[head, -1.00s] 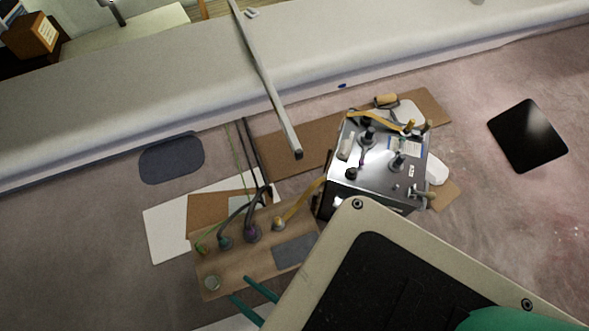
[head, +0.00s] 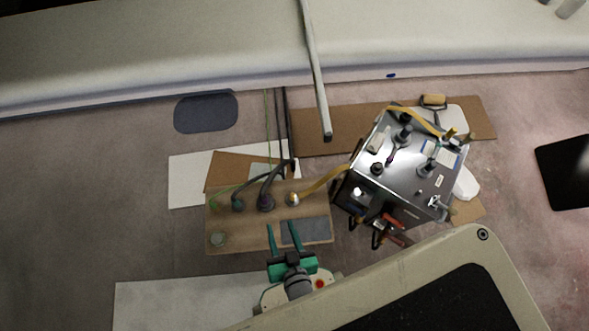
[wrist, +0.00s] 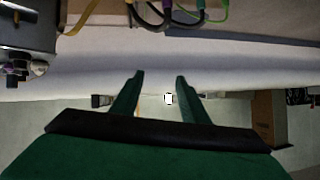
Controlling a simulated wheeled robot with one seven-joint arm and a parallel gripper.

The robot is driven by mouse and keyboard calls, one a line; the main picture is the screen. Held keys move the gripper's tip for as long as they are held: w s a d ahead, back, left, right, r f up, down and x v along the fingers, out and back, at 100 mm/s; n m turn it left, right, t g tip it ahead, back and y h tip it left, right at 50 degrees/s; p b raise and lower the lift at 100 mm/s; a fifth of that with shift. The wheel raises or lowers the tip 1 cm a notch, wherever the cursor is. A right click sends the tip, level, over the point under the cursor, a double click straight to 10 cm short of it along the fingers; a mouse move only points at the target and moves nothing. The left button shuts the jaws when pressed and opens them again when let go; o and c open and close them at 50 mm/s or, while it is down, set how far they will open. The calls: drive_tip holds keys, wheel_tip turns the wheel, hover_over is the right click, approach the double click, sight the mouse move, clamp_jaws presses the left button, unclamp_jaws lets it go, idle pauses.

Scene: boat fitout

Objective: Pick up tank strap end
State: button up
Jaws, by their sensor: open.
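A shiny metal tank (head: 405,170) stands right of centre in the head view, with fittings on its top. A yellow strap (head: 412,118) runs along its far top edge; I cannot tell for sure which end is the tank strap end. In the wrist view the tank (wrist: 28,30) shows only in part at top left. My gripper (head: 282,230) has green fingers, spread apart with nothing between them. It is over the front part of the wooden board, left of the tank and apart from it. The wrist view shows the open fingers (wrist: 160,76) too.
The wooden board (head: 262,240) carries several fittings with dark, green and yellow lines. A grey bar (head: 315,75) reaches down from the pale bench (head: 180,45) towards the tank. Red-handled tools (head: 392,224) are at the tank's front. Bare floor (head: 80,200) lies at left.

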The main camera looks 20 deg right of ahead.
drive_tip(key=w+d+f+m+g, duration=0.2)
drive_tip(key=f, duration=0.3)
drive_tip(key=w+d+f+m+g, duration=0.1)
drive_tip(key=w+d+f+m, duration=0.15)
drive_tip(key=f, duration=0.35)
drive_tip(key=m+g, duration=0.8)
hover_over(292, 195)
drive_tip(key=shift+y, duration=0.3)
drive_tip(key=f, duration=0.5)
drive_tip(key=s+d+f, duration=0.1)
drive_tip(key=f, duration=0.2)
drive_tip(key=shift+w+m+g, duration=0.25)
drive_tip(key=shift+m+g, duration=0.2)
drive_tip(key=shift+g, duration=0.05)
wheel_tip(292, 195, down, 5)
drive_tip(key=shift+f, duration=0.1)
drive_tip(key=f, duration=0.2)
drive_tip(key=a+f, duration=0.1)
drive_tip(key=f, duration=0.1)
drive_tip(key=shift+w, duration=0.2)
drive_tip(key=shift+f, duration=0.65)
